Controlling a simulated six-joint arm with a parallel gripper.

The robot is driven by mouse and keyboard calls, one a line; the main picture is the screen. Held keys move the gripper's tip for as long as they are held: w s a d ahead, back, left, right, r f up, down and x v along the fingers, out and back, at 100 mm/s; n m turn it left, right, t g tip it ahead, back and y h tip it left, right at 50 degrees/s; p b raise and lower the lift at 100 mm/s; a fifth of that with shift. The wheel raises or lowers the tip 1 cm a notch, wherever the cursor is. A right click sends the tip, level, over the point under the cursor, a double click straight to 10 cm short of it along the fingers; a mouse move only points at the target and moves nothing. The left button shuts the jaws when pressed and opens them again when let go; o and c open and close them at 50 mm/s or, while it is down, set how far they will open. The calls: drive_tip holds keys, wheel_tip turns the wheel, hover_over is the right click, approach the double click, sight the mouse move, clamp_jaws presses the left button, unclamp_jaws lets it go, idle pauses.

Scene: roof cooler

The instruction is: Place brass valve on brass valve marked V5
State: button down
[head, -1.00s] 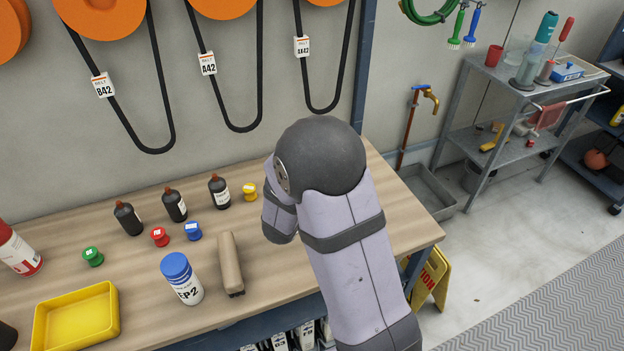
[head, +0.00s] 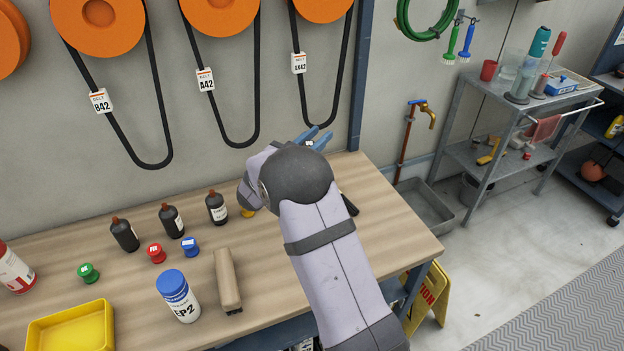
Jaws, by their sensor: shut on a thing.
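I cannot identify a loose brass valve or a V5 mark. The yellow one is partly behind my arm. Their markings are too small to read. A brass tap with a blue handle (head: 427,112) is on the wall pipe.
Belts (head: 205,80) hang behind. A grey cart (head: 470,150) stands right. The bench's right end is clear.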

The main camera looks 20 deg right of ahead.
wheel_tip(320, 180, down, 9)
drive_tip(key=p, duration=0.2)
drive_tip(key=shift+f, duration=0.2)
idle(0.4)
drive_tip(key=shift+f, duration=0.15)
drive_tip(key=c, duration=1.4)
unclamp_jaws()
drive_tip(key=shift+c, duration=0.2)
drive_tip(key=b+v, duration=0.3)
drive_tip(key=v, duration=0.9)
